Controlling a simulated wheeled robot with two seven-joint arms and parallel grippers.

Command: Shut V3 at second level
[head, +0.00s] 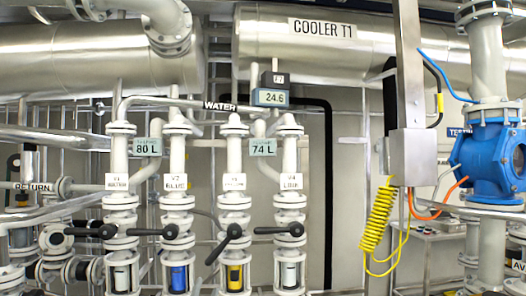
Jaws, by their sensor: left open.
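The V3 valve stands in a row of white flanged valves, third from the left, with its label (234,181) on the body. Its black lever (221,246) slants down and to the left from its hub. Below it is a sight glass (235,277) with yellow in it. The levers of V1 (90,232), V2 (155,232) and V4 (278,230) lie about level, pointing left. I cannot make out either of my grippers in the head view, and nothing is seen touching the V3 lever.
A display (270,97) reads 24.6; plates read 80 L (147,146) and 74 L (263,147). To the right are a grey box (412,157), a yellow coiled hose (378,218) and a blue valve body (489,160). Pipes crowd the left. Neighbouring levers lie close to V3.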

